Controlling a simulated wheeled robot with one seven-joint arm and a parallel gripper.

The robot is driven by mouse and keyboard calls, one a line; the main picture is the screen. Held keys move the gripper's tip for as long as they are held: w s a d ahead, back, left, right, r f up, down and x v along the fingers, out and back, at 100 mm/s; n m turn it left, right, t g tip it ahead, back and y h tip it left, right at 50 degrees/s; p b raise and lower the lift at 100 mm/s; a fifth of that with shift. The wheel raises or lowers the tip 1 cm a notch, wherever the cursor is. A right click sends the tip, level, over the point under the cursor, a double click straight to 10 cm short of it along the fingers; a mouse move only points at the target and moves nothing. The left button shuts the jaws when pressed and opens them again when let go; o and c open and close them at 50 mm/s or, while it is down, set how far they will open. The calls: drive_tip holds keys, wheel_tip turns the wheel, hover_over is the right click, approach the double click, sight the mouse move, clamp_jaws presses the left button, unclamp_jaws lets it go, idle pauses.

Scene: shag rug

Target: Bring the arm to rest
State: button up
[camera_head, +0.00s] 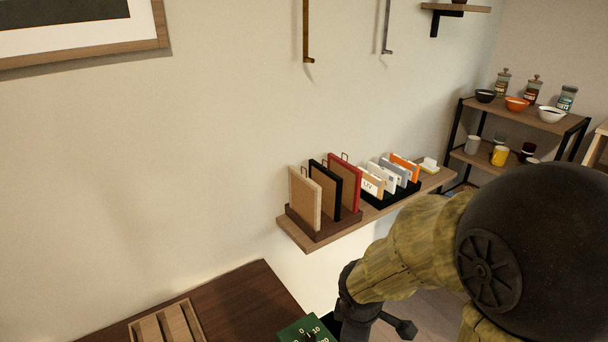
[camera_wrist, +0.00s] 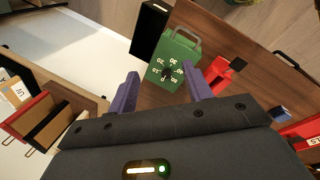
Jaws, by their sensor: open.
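My gripper (camera_wrist: 162,98) is open in the wrist view, its two purple fingers apart with nothing between them. A green box with a numbered dial (camera_wrist: 173,62) and a handle stands on the dark wooden table (camera_wrist: 219,38), beyond the fingertips. In the head view the green box (camera_head: 297,329) shows only in part at the bottom edge. My arm crosses the right side of the head view and hides what is behind it; the gripper is not visible there.
A wall shelf (camera_head: 292,236) holds upright frames and a black rack of cards. A black box (camera_wrist: 151,28) and a red object (camera_wrist: 222,76) flank the green box. A wooden tray (camera_head: 165,326) lies on the table. A shelf unit (camera_head: 541,121) with bowls and jars stands back right.

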drive_tip(key=s+d+m, duration=0.1)
drive_tip(key=m, duration=0.3)
drive_tip(key=d+r+m, duration=0.1)
drive_tip(key=d+m, duration=0.1)
drive_tip(key=m, duration=0.3)
drive_tip(key=s+d+m+y, duration=0.1)
drive_tip(key=m, duration=0.4)
drive_tip(key=shift+s+d+r, duration=0.3)
drive_tip(key=shift+r, duration=0.1)
